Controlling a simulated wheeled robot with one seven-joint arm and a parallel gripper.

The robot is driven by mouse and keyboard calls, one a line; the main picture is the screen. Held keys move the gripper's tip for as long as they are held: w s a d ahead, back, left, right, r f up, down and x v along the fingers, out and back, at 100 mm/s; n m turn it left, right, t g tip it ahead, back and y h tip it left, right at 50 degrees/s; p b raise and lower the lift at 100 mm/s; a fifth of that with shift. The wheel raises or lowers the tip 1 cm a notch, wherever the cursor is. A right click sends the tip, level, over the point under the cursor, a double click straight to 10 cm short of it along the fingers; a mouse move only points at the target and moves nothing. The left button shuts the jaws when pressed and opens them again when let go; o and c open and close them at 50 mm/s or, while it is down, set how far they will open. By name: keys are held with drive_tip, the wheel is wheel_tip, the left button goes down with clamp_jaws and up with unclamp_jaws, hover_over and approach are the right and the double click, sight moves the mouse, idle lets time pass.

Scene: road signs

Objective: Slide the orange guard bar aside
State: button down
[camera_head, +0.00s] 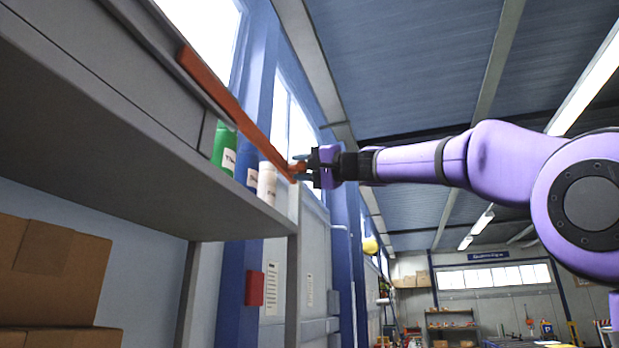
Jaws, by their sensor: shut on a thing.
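The orange guard bar (230,104) runs slanting from the upper left down to the right, along the front of a high grey shelf (120,135). My gripper (302,169) is at the bar's lower right end and is shut on it there. The fingers hide part of that end. Behind the bar, a green container (223,148), a dark blue container (247,165) and a white container (267,184) stand on the shelf. The bar passes in front of or above their upper parts.
Brown cardboard boxes (50,272) are stacked below the shelf at the left. A blue post (239,290) with a red box (255,289) stands behind. My purple arm comes in from the right. Open room lies at the right, with distant shelving (451,325) at the back.

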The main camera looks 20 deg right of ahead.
sight(222, 91)
drive_tip(key=s+a, duration=0.5)
drive_tip(key=s, duration=0.2)
drive_tip(key=s+a, duration=0.6)
drive_tip(key=s, duration=0.2)
drive_tip(key=s+a, duration=0.5)
drive_tip(key=s, duration=0.2)
drive_tip(key=shift+s+a, duration=0.3)
drive_tip(key=shift+s, duration=0.05)
drive_tip(key=c, duration=0.8)
unclamp_jaws()
drive_tip(key=shift+s+a, duration=0.1)
drive_tip(key=shift+s, duration=0.05)
drive_tip(key=shift+o, duration=0.2)
drive_tip(key=v, duration=1)
drive_tip(key=shift+d+f, duration=0.15)
drive_tip(key=shift+d, duration=0.25)
drive_tip(key=shift+s, duration=0.15)
